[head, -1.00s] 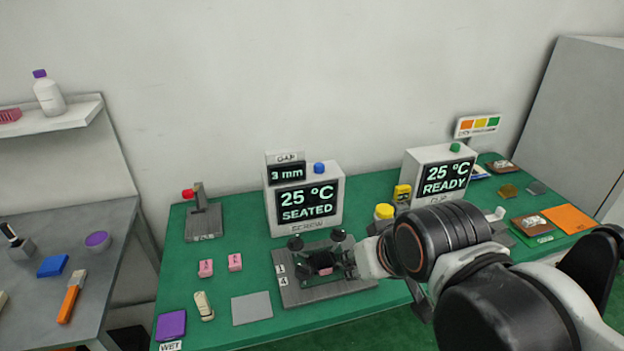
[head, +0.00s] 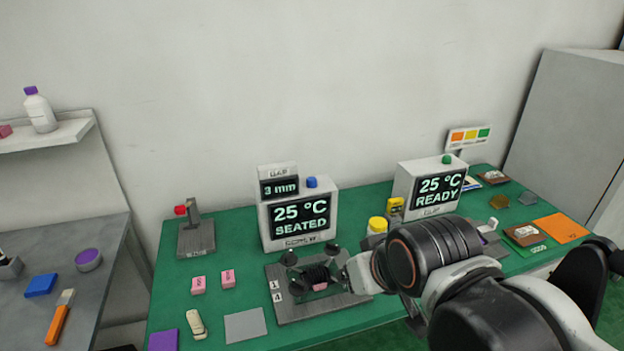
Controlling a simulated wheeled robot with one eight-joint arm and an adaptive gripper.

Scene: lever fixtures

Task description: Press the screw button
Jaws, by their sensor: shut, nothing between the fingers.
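The screw button is the blue button (head: 311,182) on top of the white SCREW box (head: 335,195), whose screen reads 25 °C and SEATED. It stands clear, with nothing touching it. My arm reaches in from the lower right, and its wrist covers part of the green table in front of the boxes.
A grey fixture (head: 283,312) with black knobs stands in front of the SCREW box, close to my wrist. A small gap display (head: 279,187) sits left of the button. A red-knobbed lever (head: 196,235) stands left. Another box (head: 405,190) with a green button is at right.

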